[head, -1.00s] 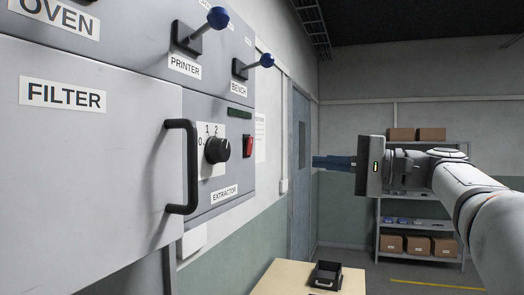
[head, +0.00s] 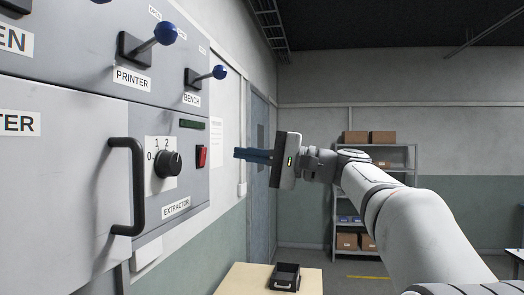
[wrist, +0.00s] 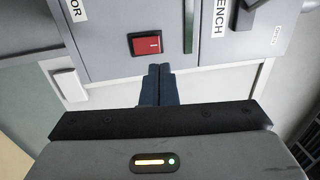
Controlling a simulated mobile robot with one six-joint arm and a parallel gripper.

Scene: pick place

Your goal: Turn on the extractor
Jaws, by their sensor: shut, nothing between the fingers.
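The extractor panel (head: 190,189) is on the grey wall cabinet, with a black rotary knob (head: 168,163) on a white 0-1-2 plate. A red rocker switch (head: 201,157) sits to the right of the knob. It also shows in the wrist view (wrist: 146,43), just beyond and left of the fingertips. My gripper (head: 236,153) is shut and empty, its blue fingers pointing at the panel from the right. In the wrist view the fingers (wrist: 160,70) are together. A dark green strip (head: 192,124) lies above the switch.
A filter door with a black handle (head: 131,187) stands left of the panel. Levers with blue knobs, printer (head: 165,33) and bench (head: 219,72), stick out above. A small table (head: 230,281) with a black tray (head: 285,278) is below. Shelves (head: 409,160) stand behind.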

